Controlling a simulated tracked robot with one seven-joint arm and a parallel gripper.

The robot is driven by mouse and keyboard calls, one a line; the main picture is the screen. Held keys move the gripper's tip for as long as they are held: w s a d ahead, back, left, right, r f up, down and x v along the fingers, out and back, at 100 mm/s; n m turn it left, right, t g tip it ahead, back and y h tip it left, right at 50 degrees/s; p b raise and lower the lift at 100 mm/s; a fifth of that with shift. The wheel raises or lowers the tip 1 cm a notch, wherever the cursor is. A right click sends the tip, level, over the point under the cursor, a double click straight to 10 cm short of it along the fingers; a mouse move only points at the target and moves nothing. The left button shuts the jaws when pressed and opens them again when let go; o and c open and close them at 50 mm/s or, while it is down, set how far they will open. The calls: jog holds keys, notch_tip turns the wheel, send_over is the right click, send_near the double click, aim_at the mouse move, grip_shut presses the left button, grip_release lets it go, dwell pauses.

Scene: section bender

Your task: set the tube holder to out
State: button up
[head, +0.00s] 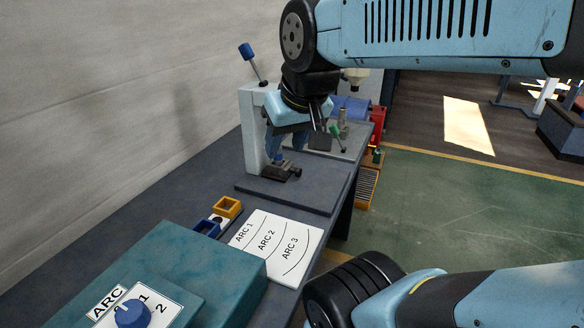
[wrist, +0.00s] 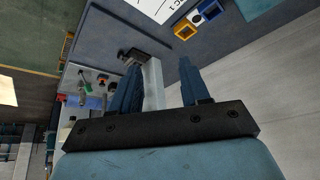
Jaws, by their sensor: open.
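The section bender stands on the bench as a pale upright column (head: 251,130) with a blue-knobbed lever (head: 247,50) at its top. A small dark clamp-like block (head: 283,171), possibly the tube holder, sits at the column's foot; its setting is too small to tell. In the wrist view a dark block (wrist: 143,58) shows beyond the left finger. My gripper (head: 286,150) is open just above and behind the dark block, beside the column. In the wrist view the gripper (wrist: 160,65) points its two blue fingers at the bench, and the pale column (wrist: 153,84) shows between them.
A green-handled lever (head: 336,132) stands on a light plate behind the gripper. Yellow (head: 227,207) and blue (head: 208,228) open boxes and an ARC card (head: 270,245) lie nearer. A teal box with an ARC dial (head: 132,314) is at front left. The wall bounds the left.

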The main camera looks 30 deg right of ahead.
jog(key=w+d+f+m+g+y, duration=0.3)
jog(key=w+f+m, duration=0.3)
jog(key=m, duration=0.2)
jog(key=m+t+y, duration=0.6)
jog(key=m+t, duration=0.2)
jog(key=m, duration=1.4)
send_near(301, 172)
jog(key=x, duration=0.8)
jog(key=shift+w+a, duration=0.1)
jog(key=shift+a, duration=0.2)
jog(key=shift+d, duration=0.1)
grip_shut()
